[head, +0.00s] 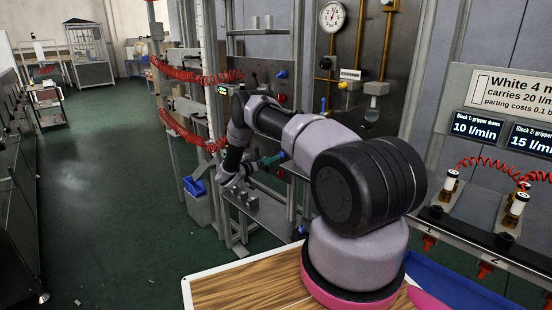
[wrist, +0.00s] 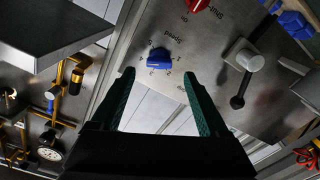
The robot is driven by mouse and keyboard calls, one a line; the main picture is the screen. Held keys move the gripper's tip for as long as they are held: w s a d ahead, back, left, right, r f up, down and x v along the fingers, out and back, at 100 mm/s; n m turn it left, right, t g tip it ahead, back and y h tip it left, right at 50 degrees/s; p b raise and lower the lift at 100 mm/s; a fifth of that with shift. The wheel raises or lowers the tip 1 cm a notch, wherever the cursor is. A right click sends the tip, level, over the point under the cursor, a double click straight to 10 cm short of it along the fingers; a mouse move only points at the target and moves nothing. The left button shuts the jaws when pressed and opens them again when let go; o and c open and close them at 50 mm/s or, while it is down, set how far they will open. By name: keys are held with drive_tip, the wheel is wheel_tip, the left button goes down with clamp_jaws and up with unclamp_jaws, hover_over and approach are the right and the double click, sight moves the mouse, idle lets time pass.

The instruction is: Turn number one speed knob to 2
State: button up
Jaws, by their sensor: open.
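A blue knob (wrist: 158,61) sits on a grey metal panel (wrist: 215,62) in the wrist view. Small digits ring it and the word "speed" stands upside down just beyond it. The pointer's exact setting is too small to tell, and no station number is readable. My gripper (wrist: 159,77) is open, its two green fingers spread and pointing toward the panel. The knob appears between and just beyond the fingertips, with no visible contact. In the head view my gripper (head: 271,159) is low beside the machine frame, partly behind my arm.
A red knob (wrist: 196,4) and a grey lever with a black end (wrist: 240,76) flank the blue knob. Red coiled hoses (head: 185,72) hang left of my arm. A blue-topped bin (head: 198,205) stands below. Green floor at left is open.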

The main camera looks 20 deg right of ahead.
drive_tip(key=shift+x, duration=2.3)
drive_tip(key=shift+s, duration=0.1)
clamp_jaws()
drive_tip(key=n, duration=2.4)
drive_tip(key=shift+a+f+n, duration=0.15)
drive_tip(key=shift+n, duration=0.15)
